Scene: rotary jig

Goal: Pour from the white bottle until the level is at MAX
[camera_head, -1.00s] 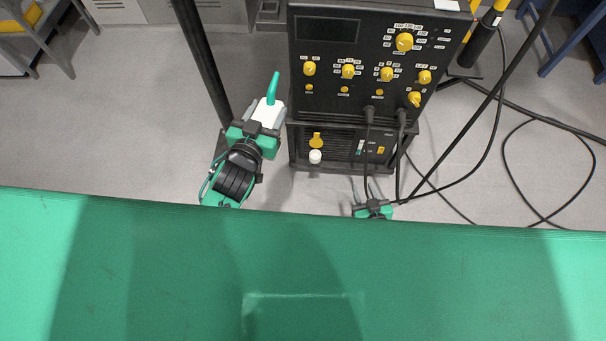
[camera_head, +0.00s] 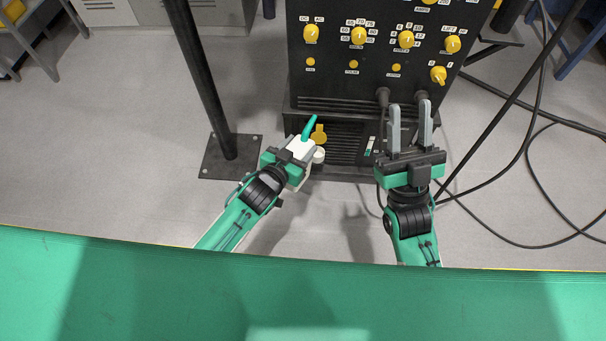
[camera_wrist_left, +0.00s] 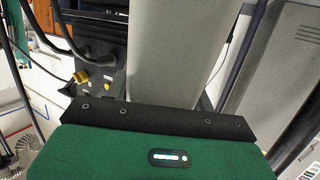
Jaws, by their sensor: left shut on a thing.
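My left gripper (camera_head: 297,152) is shut on the white bottle (camera_head: 301,146), whose green spout (camera_head: 309,129) points up and to the right. The bottle is in front of the lower left corner of the machine's lower unit (camera_head: 343,158), close beside a yellow cap (camera_head: 319,135) and a round white filler neck (camera_head: 318,155). I cannot tell whether the spout touches the neck. A small gauge strip (camera_head: 370,147) shows on the lower unit; its level is too small to read. My right gripper (camera_head: 409,106) is open and empty, fingers up, before the machine's right side.
The black machine with yellow knobs (camera_head: 407,40) fills the top centre. Black cables (camera_head: 485,150) run down its right side to the floor. A dark post (camera_head: 205,80) on a base plate stands left. Grey floor (camera_head: 90,150) is clear at left.

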